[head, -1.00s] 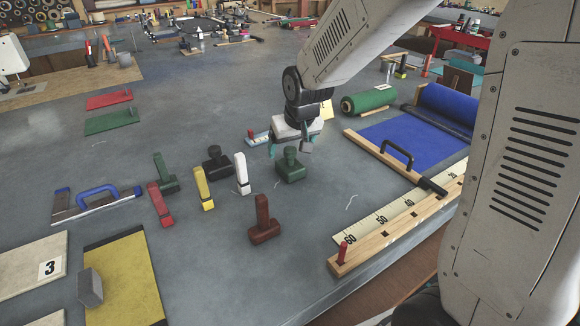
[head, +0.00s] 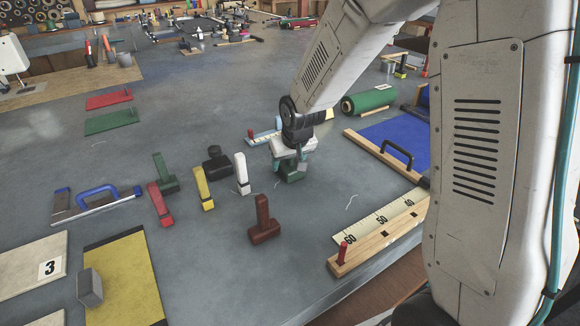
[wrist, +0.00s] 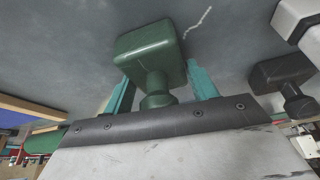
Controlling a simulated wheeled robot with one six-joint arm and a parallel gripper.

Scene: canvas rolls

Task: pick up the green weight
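The green weight (head: 291,175) stands on the grey table, partly hidden by my gripper in the head view. In the wrist view its blocky green body (wrist: 150,52) and narrower rounded knob show between the teal fingers. My gripper (head: 289,164) is down over the weight. In the wrist view, one finger of my gripper (wrist: 161,90) is on each side of the knob, with gaps visible between, so it is open. Another green block-and-handle piece (head: 165,174) stands further left.
A black knobbed weight (head: 216,164), a white piece (head: 242,175), a yellow one (head: 203,188), a red one (head: 159,204) and a brown one (head: 264,222) stand to the left and front. A wooden ruler bar (head: 375,246) lies to the right.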

